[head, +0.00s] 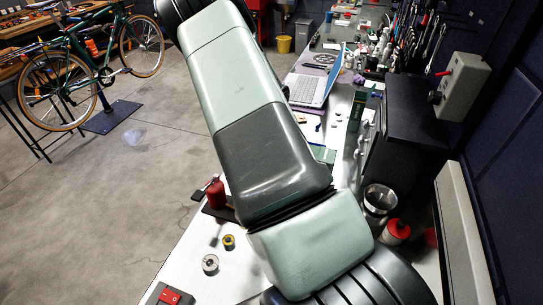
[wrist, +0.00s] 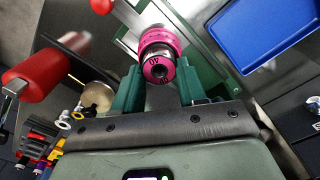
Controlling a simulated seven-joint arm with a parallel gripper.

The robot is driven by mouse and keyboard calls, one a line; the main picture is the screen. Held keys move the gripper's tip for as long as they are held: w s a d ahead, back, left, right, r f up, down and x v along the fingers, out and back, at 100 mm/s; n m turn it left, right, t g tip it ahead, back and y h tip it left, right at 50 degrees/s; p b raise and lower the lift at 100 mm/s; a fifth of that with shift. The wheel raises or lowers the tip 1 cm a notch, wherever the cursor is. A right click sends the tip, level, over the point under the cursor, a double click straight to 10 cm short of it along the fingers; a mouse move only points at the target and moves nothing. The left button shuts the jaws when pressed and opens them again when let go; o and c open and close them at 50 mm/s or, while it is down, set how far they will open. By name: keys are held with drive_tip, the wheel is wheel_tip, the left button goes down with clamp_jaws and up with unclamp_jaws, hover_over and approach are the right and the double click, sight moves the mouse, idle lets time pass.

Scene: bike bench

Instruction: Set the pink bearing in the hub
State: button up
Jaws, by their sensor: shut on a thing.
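My gripper (wrist: 158,72) shows in the wrist view with its two green fingers on either side of a pink thing. It is shut on the pink bearing (wrist: 158,72), a round piece with dark markings and a dark hole in its near face. A second pink band and a silvery band show behind that face; I cannot tell whether they belong to the same piece. I cannot make out the hub for certain in either view. In the head view my arm covers the middle of the bench, and the gripper and bearing are hidden.
In the wrist view a red handle (wrist: 35,72) is at left, a brass-coloured disc (wrist: 97,97) beside the left finger and a blue tray (wrist: 262,35) at upper right. In the head view a grey ring (head: 210,263) lies on the bench; a laptop (head: 313,85) stands farther back.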

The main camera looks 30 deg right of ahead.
drive_tip(key=shift+f, duration=0.5)
drive_tip(key=o, duration=0.8)
drive_tip(key=shift+r, duration=0.1)
wheel_tip(320, 180, up, 11)
drive_tip(key=shift+f, duration=0.1)
idle(0.6)
drive_tip(key=shift+f, duration=4.4)
